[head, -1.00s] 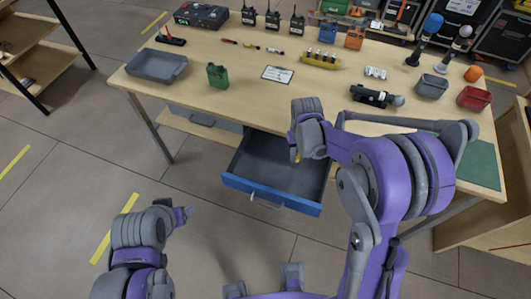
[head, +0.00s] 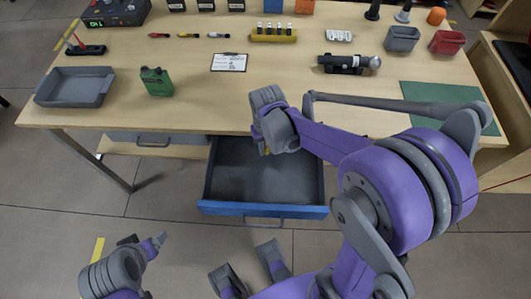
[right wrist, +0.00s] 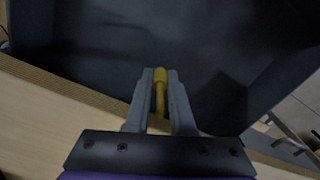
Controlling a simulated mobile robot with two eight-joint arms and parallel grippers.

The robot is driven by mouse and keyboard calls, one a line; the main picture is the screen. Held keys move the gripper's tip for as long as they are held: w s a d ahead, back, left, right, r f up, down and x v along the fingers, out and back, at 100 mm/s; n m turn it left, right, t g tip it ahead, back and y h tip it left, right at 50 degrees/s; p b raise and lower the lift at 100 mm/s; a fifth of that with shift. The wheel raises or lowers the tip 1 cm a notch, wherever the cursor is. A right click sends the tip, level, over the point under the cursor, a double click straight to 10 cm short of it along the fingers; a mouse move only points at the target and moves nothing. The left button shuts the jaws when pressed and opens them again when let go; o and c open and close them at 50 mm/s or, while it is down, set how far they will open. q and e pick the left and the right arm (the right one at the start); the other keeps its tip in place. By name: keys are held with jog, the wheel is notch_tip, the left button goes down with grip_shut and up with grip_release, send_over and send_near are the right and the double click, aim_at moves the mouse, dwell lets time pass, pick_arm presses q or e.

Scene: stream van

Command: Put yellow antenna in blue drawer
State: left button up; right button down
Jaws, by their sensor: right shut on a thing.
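The blue drawer (head: 262,209) stands pulled open under the table, and its dark grey inside looks empty in the head view. My right gripper (right wrist: 161,80) is shut on the yellow antenna (right wrist: 160,88), which shows between its fingers in the right wrist view. The drawer's dark floor lies beyond the fingertips there. In the head view my right gripper (head: 266,150) is above the rear of the open drawer, by the table's front edge, and mostly hides the antenna. My left gripper (head: 159,241) is low at the left, away from the drawer; its fingers are too small to judge.
The wooden table (head: 300,100) holds a grey tray (head: 75,88), a green can (head: 157,82), a clipboard (head: 229,62), a yellow battery rack (head: 273,36), a black device (head: 345,64), grey and red bins and a green mat (head: 440,97). A closed drawer (head: 150,138) sits left of the blue one.

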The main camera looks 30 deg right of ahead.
aim_at(266, 154)
jog(key=shift+w+f+b, duration=0.1)
jog(key=shift+f+b, duration=0.2)
jog(key=shift+f, duration=1.6)
jog(key=shift+f, duration=0.2)
jog(key=c, duration=0.8)
grip_release()
jog(key=shift+o, duration=0.2)
